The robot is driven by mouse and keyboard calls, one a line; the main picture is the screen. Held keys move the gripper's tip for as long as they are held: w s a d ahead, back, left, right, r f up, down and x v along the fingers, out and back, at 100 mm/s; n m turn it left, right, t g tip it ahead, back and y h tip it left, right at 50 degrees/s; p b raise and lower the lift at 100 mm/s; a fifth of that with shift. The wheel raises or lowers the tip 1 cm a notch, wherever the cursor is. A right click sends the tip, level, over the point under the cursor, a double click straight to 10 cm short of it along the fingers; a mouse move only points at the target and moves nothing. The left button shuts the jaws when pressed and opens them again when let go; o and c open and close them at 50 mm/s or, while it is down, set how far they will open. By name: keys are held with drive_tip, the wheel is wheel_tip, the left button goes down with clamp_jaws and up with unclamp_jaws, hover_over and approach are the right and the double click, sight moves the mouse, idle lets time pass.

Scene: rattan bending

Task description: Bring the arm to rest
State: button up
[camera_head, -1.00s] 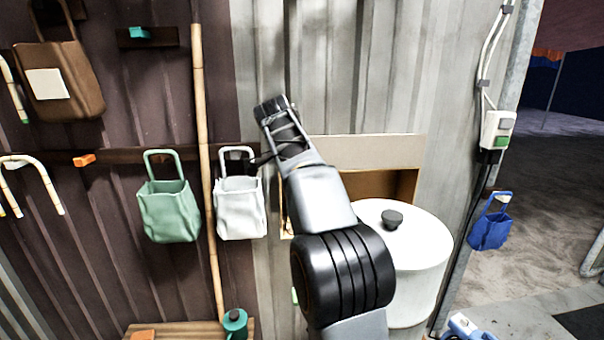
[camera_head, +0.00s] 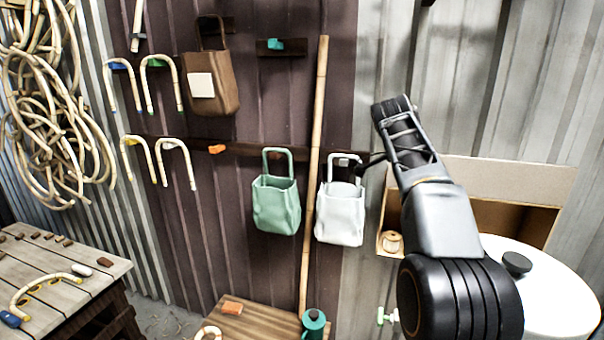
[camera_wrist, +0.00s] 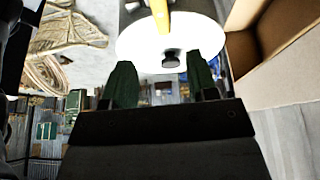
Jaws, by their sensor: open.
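My arm (camera_head: 440,215) rises on the right of the head view, in front of the corrugated wall. In that view its far end partly covers my gripper, whose fingers are hard to make out. In the wrist view my gripper (camera_wrist: 162,86) shows two dark green fingers standing apart, with nothing between them. A white round lid with a black knob (camera_wrist: 172,60) shows beyond the fingers there. The same white drum lid (camera_head: 555,285) is partly hidden behind my arm in the head view.
A green bag (camera_head: 276,208) and a white bag (camera_head: 340,215) hang left of my arm, with a bamboo pole (camera_head: 314,150) between them. A cardboard box (camera_head: 510,180) is behind my arm. A workbench (camera_head: 60,260) stands at lower left.

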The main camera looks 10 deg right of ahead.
drive_tip(key=s+a+f+n+t+y, duration=0.2)
drive_tip(key=s+a+f+n+t, duration=0.1)
drive_tip(key=s+a+f+n, duration=0.4)
drive_tip(key=s+a+f+n+t+y, duration=0.2)
drive_tip(key=s+a+f+n, duration=0.6)
drive_tip(key=f+n, duration=0.6)
drive_tip(key=shift+s+a+n+t, duration=0.15)
drive_tip(key=shift+a+n+t, duration=0.15)
drive_tip(key=shift+n+t, duration=0.55)
